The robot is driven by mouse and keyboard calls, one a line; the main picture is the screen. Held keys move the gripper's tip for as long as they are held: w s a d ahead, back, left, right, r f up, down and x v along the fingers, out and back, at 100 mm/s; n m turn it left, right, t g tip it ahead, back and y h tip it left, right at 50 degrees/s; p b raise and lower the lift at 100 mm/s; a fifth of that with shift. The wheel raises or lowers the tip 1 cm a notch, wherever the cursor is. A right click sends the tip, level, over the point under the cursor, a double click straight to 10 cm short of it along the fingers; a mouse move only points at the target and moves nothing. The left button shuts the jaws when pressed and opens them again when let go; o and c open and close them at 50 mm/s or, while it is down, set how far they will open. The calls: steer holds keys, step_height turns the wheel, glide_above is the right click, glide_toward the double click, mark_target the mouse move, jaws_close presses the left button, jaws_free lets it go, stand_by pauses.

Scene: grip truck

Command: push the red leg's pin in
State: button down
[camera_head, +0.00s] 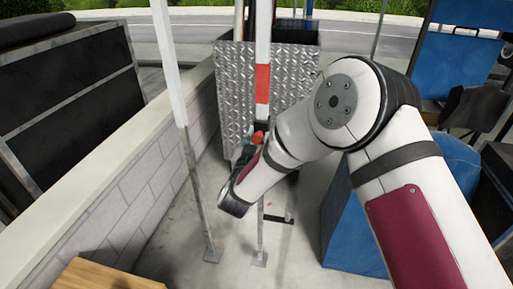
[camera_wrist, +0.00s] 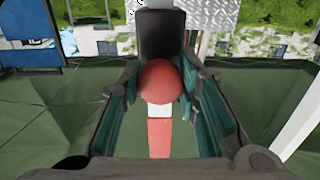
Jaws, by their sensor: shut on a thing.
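The red leg (camera_head: 262,84) is an upright white pole with a red band, standing in front of the metal-plated box. Its pin has a red ball knob (camera_head: 258,137), seen small beside my gripper (camera_head: 246,152). In the wrist view the knob (camera_wrist: 160,82) sits between the two teal-padded fingers of my gripper (camera_wrist: 162,76), which is shut on it. A black housing (camera_wrist: 164,35) is behind the knob. A red and white stretch of the leg (camera_wrist: 160,132) shows below it. How far the pin is in cannot be seen.
Another pole (camera_head: 182,110) stands to the left, near a low block wall (camera_head: 120,195). The diamond-plate box (camera_head: 235,85) is behind the leg. A blue box (camera_head: 350,235) is at right. A wooden top (camera_head: 100,275) is at front left.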

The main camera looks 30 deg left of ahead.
steer(key=shift+w, duration=0.25)
steer(key=c, duration=1.2)
jaws_free()
steer(key=shift+a, duration=0.1)
steer(key=v, duration=1.2)
